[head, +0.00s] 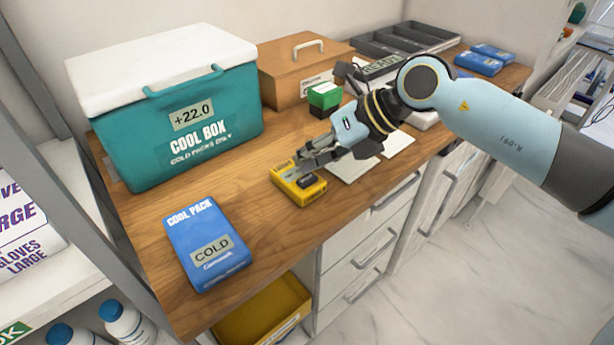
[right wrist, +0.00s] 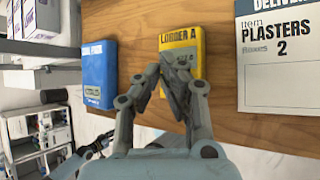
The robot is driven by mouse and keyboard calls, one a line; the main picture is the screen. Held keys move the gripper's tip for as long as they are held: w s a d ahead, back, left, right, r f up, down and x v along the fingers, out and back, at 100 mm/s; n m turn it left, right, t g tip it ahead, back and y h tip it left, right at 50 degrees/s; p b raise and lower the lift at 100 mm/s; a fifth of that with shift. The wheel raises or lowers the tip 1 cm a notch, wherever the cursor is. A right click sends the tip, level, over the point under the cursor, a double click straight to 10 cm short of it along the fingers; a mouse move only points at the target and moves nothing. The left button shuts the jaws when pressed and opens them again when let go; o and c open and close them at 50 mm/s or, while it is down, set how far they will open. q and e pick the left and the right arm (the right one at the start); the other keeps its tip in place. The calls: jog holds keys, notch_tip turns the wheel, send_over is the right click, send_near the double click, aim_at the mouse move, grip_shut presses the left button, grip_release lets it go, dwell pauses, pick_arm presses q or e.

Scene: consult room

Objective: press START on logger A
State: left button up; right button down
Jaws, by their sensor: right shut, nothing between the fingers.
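Logger A (head: 309,193) is a small yellow box with a dark button or window, lying on the wooden counter near its front edge. It also shows in the right wrist view (right wrist: 181,42), with its name on the top face. My right gripper (head: 299,161) is shut and empty, its fingertips at or just above the logger's upper part. In the right wrist view the fingertips (right wrist: 176,66) overlap the logger's lower part and hide some of it. I cannot tell whether they touch it. My left gripper is not in the head view.
A blue cool pack (head: 207,246) lies left of the logger. A teal cool box (head: 180,125) stands behind. A green box (head: 325,96) and a brown case (head: 299,68) stand at the back. A white delivery sheet (right wrist: 277,60) lies beside the logger. Bare counter (head: 255,188) lies between cool pack and logger.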

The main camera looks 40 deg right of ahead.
aim_at(308, 176)
jog(key=shift+f, duration=0.1)
jog(key=shift+f, duration=0.35)
jog(key=shift+f+b, duration=0.5)
dwell(0.6)
jog(key=shift+r, duration=0.1)
jog(key=shift+r+p, duration=0.85)
jog(key=shift+p, duration=0.05)
jog(key=shift+r, duration=0.1)
notch_tip(308, 176, up, 5)
jog(key=p, duration=0.5)
